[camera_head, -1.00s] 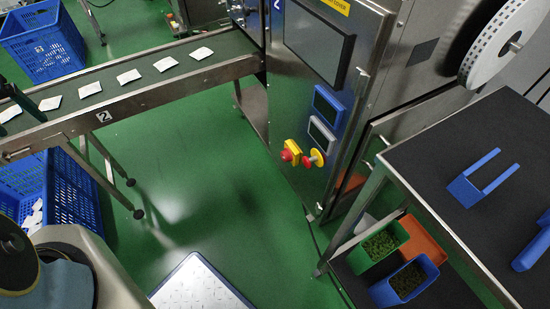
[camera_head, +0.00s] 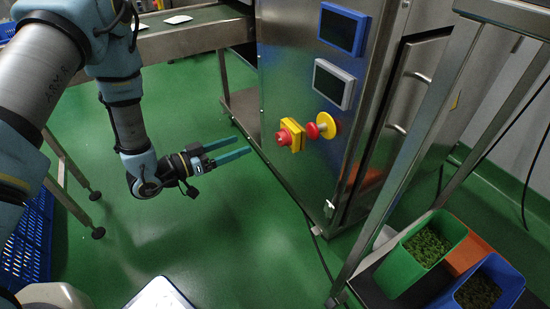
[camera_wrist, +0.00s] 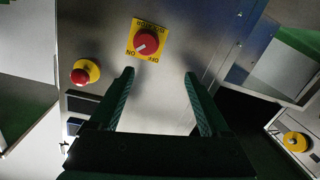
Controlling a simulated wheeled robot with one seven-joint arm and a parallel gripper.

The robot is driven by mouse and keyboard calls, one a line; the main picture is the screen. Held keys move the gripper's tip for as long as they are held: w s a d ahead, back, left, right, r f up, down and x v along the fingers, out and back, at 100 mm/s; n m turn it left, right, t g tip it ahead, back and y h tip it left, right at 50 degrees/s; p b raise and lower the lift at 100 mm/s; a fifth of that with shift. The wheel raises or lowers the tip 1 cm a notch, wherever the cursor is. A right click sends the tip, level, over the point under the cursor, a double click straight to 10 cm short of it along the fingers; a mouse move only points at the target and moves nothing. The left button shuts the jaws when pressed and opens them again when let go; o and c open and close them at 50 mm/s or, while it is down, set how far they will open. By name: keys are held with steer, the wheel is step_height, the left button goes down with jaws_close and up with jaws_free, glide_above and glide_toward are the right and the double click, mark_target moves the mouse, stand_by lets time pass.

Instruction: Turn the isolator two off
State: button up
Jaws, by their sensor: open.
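The isolator is a red rotary knob on a yellow plate (camera_head: 288,136) on the steel machine's front. It also shows in the wrist view (camera_wrist: 148,43), upside down, with ON and OFF labels. The knob's white mark points toward the ON side. My gripper (camera_head: 244,146) is open and empty, left of the isolator and apart from it in the head view. In the wrist view its two dark green fingers (camera_wrist: 159,76) point toward the panel, with the isolator beyond the tips and slightly left of their middle. Nothing hides the knob.
A red emergency button on a yellow base (camera_head: 322,125) sits close beside the isolator. Above are a grey-framed screen (camera_head: 333,83) and a blue-framed one (camera_head: 342,29). A cart frame with green (camera_head: 425,250) and blue bins stands right. Green floor below the gripper is clear.

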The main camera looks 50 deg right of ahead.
mark_target(278, 139)
steer(key=shift+g, duration=0.5)
steer(key=x, duration=0.4)
steer(key=s+b+x, duration=0.1)
steer(key=x, duration=0.2)
steer(key=s+b+x, duration=0.1)
steer(key=x, duration=0.3)
steer(key=shift+s+a+f, duration=0.1)
steer(key=shift+f, duration=0.3)
jaws_close()
